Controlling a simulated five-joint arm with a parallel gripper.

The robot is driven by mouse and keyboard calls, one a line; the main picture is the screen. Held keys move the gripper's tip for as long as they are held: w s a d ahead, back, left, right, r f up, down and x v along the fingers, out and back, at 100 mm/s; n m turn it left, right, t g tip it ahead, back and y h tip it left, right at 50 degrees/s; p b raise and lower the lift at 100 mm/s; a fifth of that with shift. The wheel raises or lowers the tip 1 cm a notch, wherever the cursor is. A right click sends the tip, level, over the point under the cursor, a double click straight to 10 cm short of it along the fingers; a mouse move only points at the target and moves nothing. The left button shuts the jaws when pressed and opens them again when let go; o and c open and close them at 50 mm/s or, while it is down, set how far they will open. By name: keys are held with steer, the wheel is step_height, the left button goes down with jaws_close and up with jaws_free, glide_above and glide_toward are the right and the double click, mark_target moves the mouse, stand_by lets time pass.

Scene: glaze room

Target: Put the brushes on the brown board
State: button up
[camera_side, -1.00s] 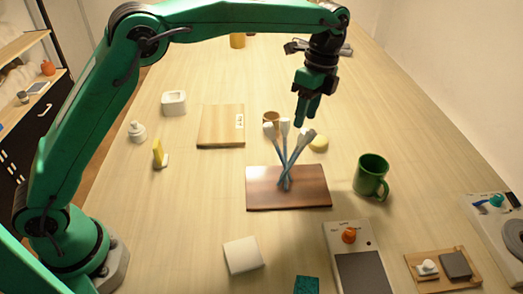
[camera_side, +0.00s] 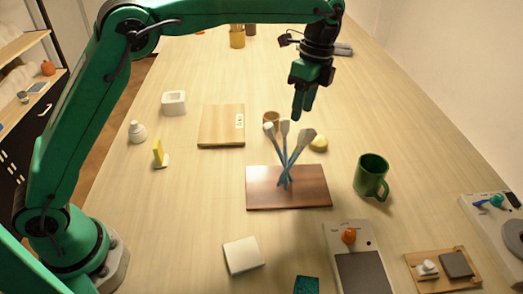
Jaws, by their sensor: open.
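The brushes (camera_side: 284,158), with blue handles and pale heads, stand heads up in a crossed bunch. Their lower ends meet over the brown board (camera_side: 315,193), which lies flat on the table left of the green mug. No container around them is visible. My gripper (camera_side: 301,115) is open and empty, pointing down above and just behind the brush heads, apart from them. Its two fingers nearly overlap in this view.
A green mug (camera_side: 370,175) stands right of the board. A yellow round piece (camera_side: 319,144) and a small tan cup (camera_side: 271,118) sit behind it. A light wooden board (camera_side: 220,126) lies back left.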

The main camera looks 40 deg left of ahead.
steer(key=s+a+r+n+t+h, duration=0.1)
steer(key=s+a+r+n+t, duration=0.2)
steer(key=s+a+r+n, duration=0.7)
steer(key=s+a+f+n+t, duration=0.2)
steer(key=s+a+f+n, duration=0.1)
steer(key=s, duration=0.6)
steer(key=s+a+f+n+t, duration=0.2)
steer(key=s+a+f+n, duration=0.1)
steer(key=s, duration=0.6)
steer(key=shift+a+f+n, duration=0.3)
steer(key=shift+a+f, duration=0.6)
steer(key=shift+a, duration=0.2)
